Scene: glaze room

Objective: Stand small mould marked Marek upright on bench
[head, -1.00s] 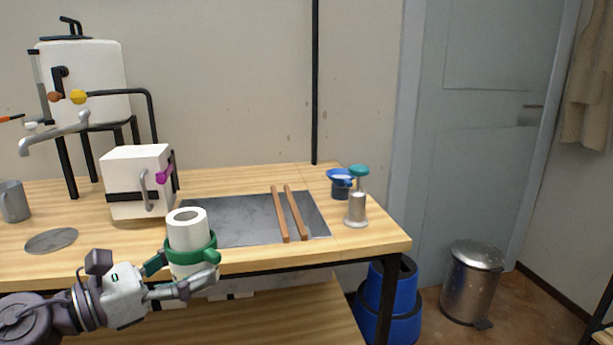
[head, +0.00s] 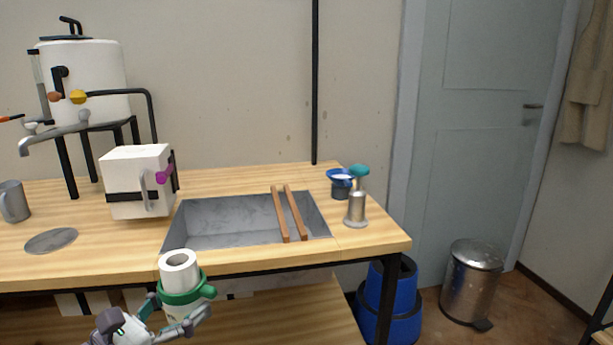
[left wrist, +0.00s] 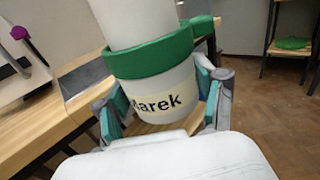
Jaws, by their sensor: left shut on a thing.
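The small mould (head: 180,274) is a white cylinder with a hollow top and a green band (head: 183,294) around it. In the left wrist view its pale label (left wrist: 158,103) reads "arek", with the first letter partly covered by a finger. My left gripper (head: 170,318) is shut on the mould below the band. It holds the mould in front of the bench's front edge, open end up and leaning slightly. The wooden bench (head: 360,240) is behind it. My right gripper is not in view.
A grey basin (head: 230,220) with two wooden bars (head: 289,212) across it takes up the middle of the bench. Bare wood shows at front left.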

